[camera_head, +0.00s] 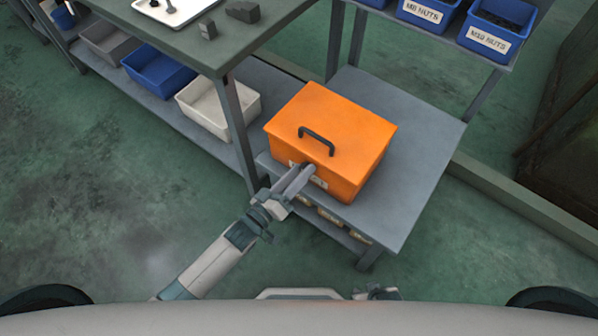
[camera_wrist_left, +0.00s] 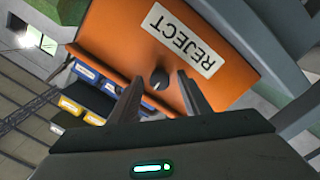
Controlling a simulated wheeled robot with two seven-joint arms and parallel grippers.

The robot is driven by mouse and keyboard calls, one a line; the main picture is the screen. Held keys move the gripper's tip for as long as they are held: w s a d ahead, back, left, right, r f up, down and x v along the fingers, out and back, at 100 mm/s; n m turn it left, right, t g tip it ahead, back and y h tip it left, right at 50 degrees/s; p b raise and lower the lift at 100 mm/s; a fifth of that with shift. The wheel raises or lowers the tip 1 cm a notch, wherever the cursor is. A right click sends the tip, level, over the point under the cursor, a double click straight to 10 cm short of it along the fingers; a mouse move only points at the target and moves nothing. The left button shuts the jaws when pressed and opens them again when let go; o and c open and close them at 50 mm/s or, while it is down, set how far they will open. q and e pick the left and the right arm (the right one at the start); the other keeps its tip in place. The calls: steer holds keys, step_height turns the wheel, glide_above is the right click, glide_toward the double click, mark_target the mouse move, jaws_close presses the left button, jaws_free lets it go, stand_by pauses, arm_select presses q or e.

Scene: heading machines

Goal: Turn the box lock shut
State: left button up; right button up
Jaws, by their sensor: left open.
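An orange box (camera_head: 335,125) with a black handle on its closed lid stands on a low grey table. Its front carries a white "REJECT" label, seen in the left wrist view (camera_wrist_left: 180,38). My left gripper (camera_head: 306,169) is open in front of the box's front face. In the left wrist view its two fingers (camera_wrist_left: 158,92) lie either side of the knob in the picture; I cannot tell whether they touch it.
The low grey table (camera_head: 415,120) has bare room right of the box. A taller workbench (camera_head: 215,35) stands at the left, its leg close to my left arm. Blue nut bins (camera_head: 495,30) sit on a shelf behind. Small bins are under the box's table.

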arm_select(q)
steer(key=c, duration=1)
steer(key=shift+c, duration=0.2)
